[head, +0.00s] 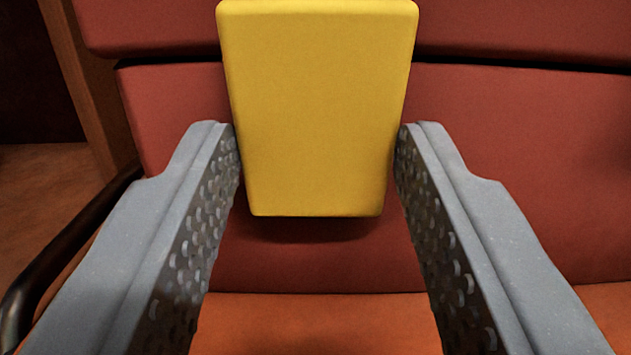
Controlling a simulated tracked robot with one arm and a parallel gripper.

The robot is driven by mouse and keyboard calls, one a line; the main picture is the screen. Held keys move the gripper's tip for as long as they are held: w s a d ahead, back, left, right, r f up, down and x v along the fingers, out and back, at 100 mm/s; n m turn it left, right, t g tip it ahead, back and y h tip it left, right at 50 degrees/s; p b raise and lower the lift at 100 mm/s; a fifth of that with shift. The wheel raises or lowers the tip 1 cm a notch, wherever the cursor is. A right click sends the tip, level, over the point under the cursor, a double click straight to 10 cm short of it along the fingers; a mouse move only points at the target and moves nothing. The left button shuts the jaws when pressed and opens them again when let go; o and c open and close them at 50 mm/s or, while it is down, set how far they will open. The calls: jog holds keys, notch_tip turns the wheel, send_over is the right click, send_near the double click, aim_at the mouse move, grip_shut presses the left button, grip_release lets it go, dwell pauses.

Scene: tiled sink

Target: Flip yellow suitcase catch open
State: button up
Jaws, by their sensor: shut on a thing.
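The yellow catch (318,110) is a flat, smooth plate with rounded corners, slightly narrower at its lower end. It stands in front of the red suitcase (520,170) and crosses the dark seam between its upper and lower parts. My gripper (318,135) has one grey finger on each side of the catch. The fingertips touch its left and right edges at about mid-height, and the gripper is shut on it. The catch's lower end hangs free between the fingers and casts a shadow on the red face below. Its back is hidden.
A dark curved handle or rail (40,250) runs along the left side of the suitcase. An orange-brown surface (315,325) lies below. A brown upright edge (80,85) and a dark area stand at the upper left.

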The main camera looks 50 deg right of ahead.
jog(key=shift+d+f+t+h, duration=0.1)
jog(key=shift+f+t+h, duration=0.1)
jog(key=shift+t+h, duration=0.15)
jog(key=o, duration=1)
jog(key=shift+s+a, duration=0.15)
jog(key=shift+a, duration=0.2)
jog(key=p+v, duration=0.2)
jog(key=v, duration=1.1)
jog(key=shift+f+p, duration=0.2)
jog(key=shift+p, duration=0.1)
